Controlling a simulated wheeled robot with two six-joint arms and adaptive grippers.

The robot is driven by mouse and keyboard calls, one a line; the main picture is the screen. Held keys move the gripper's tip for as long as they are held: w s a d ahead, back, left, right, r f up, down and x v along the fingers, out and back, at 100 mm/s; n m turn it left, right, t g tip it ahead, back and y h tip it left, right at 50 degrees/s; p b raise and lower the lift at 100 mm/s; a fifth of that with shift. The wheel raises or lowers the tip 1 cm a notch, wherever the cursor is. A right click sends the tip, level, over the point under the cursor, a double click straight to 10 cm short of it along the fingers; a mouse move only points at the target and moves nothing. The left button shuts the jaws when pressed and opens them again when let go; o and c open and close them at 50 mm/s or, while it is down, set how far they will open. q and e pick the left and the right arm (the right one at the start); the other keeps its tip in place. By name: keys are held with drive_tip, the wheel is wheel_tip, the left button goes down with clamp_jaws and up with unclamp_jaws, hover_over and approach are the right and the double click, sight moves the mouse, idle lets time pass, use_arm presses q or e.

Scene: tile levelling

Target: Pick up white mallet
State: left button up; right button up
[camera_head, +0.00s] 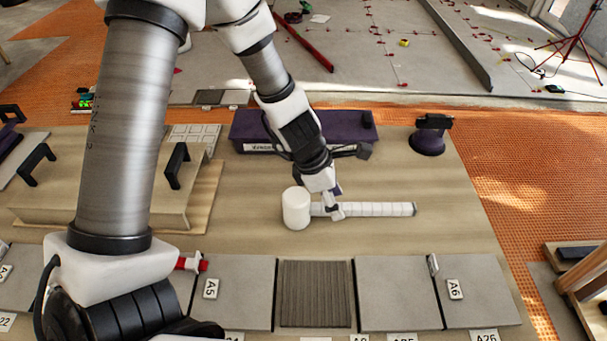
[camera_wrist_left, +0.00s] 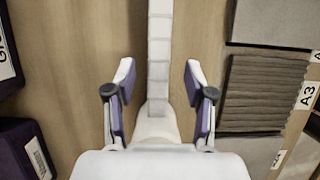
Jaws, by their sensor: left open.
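The white mallet lies on its side on the wooden table, its thick round head (camera_head: 296,208) to the left and its segmented handle (camera_head: 375,209) pointing right. My left gripper (camera_head: 333,207) is open over the handle, close to the head. In the left wrist view, the handle (camera_wrist_left: 159,50) runs between the two spread fingers of the left gripper (camera_wrist_left: 158,90), with a gap on each side. The gripper body hides the lower part of the mallet there. My right gripper is not in view.
Grey tiles (camera_head: 398,292) and a ribbed brown tile (camera_head: 315,294) line the front. A wooden board (camera_head: 110,205) with black handles lies left.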

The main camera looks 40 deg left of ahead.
use_arm(q)
drive_tip(key=b+x, duration=0.1)
drive_tip(key=x, duration=0.2)
drive_tip(key=shift+w+a+f+b, duration=0.15)
drive_tip(key=shift+f+b, duration=0.1)
drive_tip(key=shift+b, duration=0.05)
drive_tip(key=shift+r, duration=0.3)
clamp_jaws()
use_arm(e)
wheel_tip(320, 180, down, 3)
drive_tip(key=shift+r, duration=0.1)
